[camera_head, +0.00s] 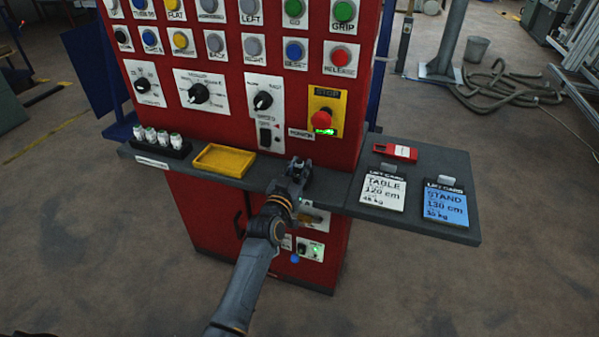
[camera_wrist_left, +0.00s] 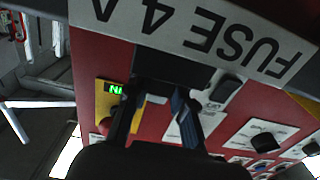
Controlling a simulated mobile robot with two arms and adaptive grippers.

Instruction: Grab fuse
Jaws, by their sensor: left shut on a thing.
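Several pale fuses with green on them (camera_head: 157,138) stand upright in a dark rack on the left of the shelf. My left gripper (camera_head: 300,172) is at the shelf's front edge, right of the yellow tray and apart from the rack. It is shut on a small dark block (camera_wrist_left: 172,68), which shows between the fingers in the left wrist view. A white label reading "FUSE 4 A" (camera_wrist_left: 200,30) appears upside down close to this block. I cannot tell what the label is fixed to. No fuse shows clearly between the fingers. My right gripper is not in view.
The red control panel (camera_head: 230,90) rises behind the shelf (camera_head: 335,193). A yellow tray (camera_head: 224,160) sits right of the rack. A red device (camera_head: 395,152) and two lift cards (camera_head: 383,190) (camera_head: 445,208) lie on the right side shelf.

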